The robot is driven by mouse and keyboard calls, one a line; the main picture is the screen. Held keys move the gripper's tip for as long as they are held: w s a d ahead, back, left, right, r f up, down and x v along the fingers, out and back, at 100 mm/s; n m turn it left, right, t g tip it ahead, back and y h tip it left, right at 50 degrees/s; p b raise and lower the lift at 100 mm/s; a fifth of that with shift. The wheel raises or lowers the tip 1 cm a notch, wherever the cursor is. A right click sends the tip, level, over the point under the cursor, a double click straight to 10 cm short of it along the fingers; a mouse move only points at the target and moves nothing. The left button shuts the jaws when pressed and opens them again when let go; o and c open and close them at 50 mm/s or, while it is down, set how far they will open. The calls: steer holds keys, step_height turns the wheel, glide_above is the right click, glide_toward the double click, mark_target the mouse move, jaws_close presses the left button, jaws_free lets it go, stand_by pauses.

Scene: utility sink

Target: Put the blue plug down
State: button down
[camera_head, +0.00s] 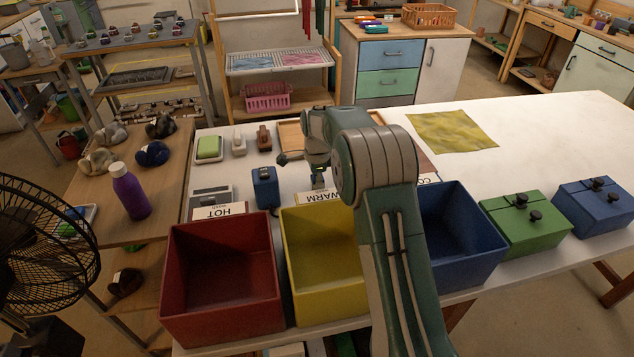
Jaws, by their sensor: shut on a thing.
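My gripper (318,178) points down over the white table, behind the yellow bin, just above the strip of labels. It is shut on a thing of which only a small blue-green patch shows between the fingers. This fits the blue plug, but its shape is mostly hidden by my wrist and fingers. I cannot tell whether it touches the table. A blue block with a dark top (265,187) stands apart on the table, left of my gripper.
A red bin (222,225), a yellow bin (322,212) and a blue bin (462,210) line the front edge. HOT (222,210) and WARM (318,197) labels lie behind them. A green box (525,228) stands right. A yellow cloth (455,133) lies behind; clear table surrounds it.

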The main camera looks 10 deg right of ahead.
steer(key=shift+c, duration=1.3)
jaws_free()
steer(key=shift+f, duration=0.1)
